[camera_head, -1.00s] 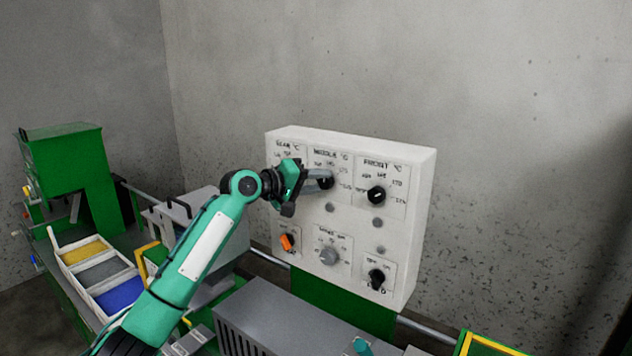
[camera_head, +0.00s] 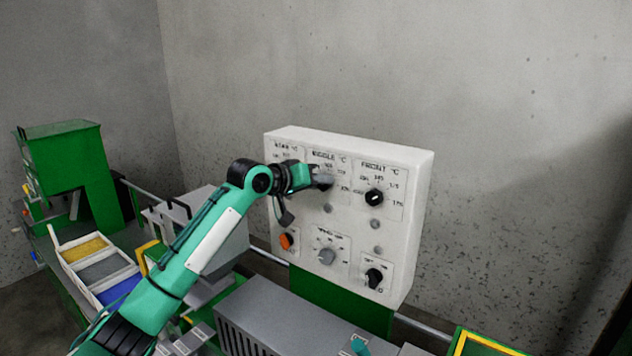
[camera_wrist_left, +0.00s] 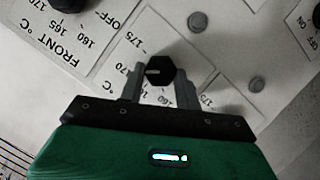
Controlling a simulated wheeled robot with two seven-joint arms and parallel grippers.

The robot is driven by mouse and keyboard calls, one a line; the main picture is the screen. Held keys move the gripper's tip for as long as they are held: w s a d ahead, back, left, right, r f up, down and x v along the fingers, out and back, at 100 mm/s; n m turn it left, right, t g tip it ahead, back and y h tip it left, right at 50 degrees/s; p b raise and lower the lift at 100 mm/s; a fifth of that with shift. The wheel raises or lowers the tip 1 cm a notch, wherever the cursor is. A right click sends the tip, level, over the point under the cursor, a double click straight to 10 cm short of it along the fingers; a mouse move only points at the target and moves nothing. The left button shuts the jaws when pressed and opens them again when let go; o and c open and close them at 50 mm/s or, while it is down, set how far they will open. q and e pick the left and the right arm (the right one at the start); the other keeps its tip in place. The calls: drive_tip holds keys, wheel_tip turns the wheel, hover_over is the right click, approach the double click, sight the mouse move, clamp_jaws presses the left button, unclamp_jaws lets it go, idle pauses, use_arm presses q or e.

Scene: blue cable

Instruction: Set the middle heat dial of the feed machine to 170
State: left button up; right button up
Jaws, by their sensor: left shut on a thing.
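The white control panel (camera_head: 400,258) of the feed machine stands in front of me, with several dials. My left gripper (camera_head: 318,183) is at the middle heat dial in the upper row and covers most of it. In the left wrist view the black middle dial (camera_wrist_left: 160,70) sits between the two grey fingers of my left gripper (camera_wrist_left: 160,88), which are shut on it. A pale pointer mark shows on the knob, towards the picture's left. Printed 170 and 175 labels lie near it, but I cannot tell the exact setting. My right gripper is not in view.
The front heat dial (camera_head: 374,198) is close on the right. Below are an orange switch (camera_head: 286,241), a grey knob (camera_head: 326,256) and a black knob (camera_head: 373,277). A grey vented box (camera_head: 285,318) stands below the panel. Coloured trays (camera_head: 100,268) lie left of my arm.

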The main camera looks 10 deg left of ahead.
use_arm(q)
drive_tip(key=shift+f, duration=0.15)
drive_tip(key=o, duration=1)
drive_tip(key=shift+c, duration=0.2)
drive_tip(key=b+v, duration=0.5)
drive_tip(key=v, duration=0.9)
drive_tip(key=shift+w+d, duration=0.1)
drive_tip(key=shift+w, duration=0.05)
